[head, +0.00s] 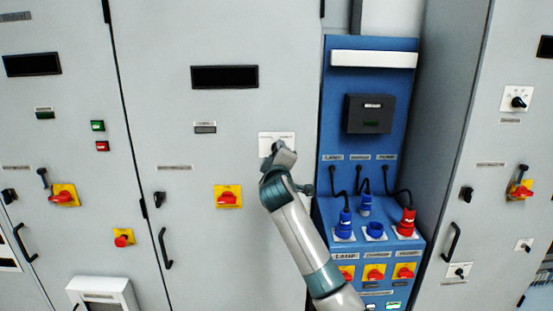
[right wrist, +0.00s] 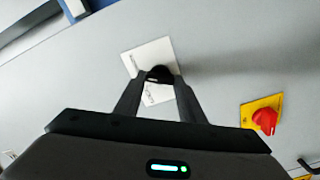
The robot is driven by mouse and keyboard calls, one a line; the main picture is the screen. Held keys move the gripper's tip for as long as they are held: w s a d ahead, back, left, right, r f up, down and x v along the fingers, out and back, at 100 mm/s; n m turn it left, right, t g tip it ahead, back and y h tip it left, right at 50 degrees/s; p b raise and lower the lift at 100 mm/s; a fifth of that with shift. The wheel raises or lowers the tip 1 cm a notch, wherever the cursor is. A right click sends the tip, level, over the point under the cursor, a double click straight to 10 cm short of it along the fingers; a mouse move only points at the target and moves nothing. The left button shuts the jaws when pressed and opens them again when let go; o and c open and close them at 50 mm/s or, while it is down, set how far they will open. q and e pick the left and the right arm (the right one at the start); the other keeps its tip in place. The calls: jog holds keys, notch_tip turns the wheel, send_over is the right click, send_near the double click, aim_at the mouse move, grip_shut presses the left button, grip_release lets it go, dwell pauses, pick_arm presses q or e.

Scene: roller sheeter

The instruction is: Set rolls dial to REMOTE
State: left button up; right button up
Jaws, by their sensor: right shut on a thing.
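The rolls dial is a black knob (right wrist: 160,73) on a white label plate (right wrist: 147,53) on the grey cabinet door; the plate also shows in the head view (head: 263,143). My right gripper (right wrist: 158,78) is shut on the knob, with one finger on each side of it. In the head view my right gripper (head: 276,151) reaches up to the plate and covers the knob and part of the plate. The plate's print is too small to read, so I cannot tell the dial's setting. My left gripper is not in view.
A red switch on a yellow plate (head: 228,196) is below left of the dial. A blue socket panel (head: 327,125) with plugs and cables stands to the right. A door handle (head: 165,250) sticks out lower left. The door around the dial is mostly flat and clear.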

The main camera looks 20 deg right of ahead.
jog(key=shift+m, duration=0.3)
jog(key=o, duration=1)
jog(key=shift+o, duration=0.2)
jog(key=shift+s, duration=0.1)
jog(key=b+v, duration=0.5)
jog(key=v, duration=1.2)
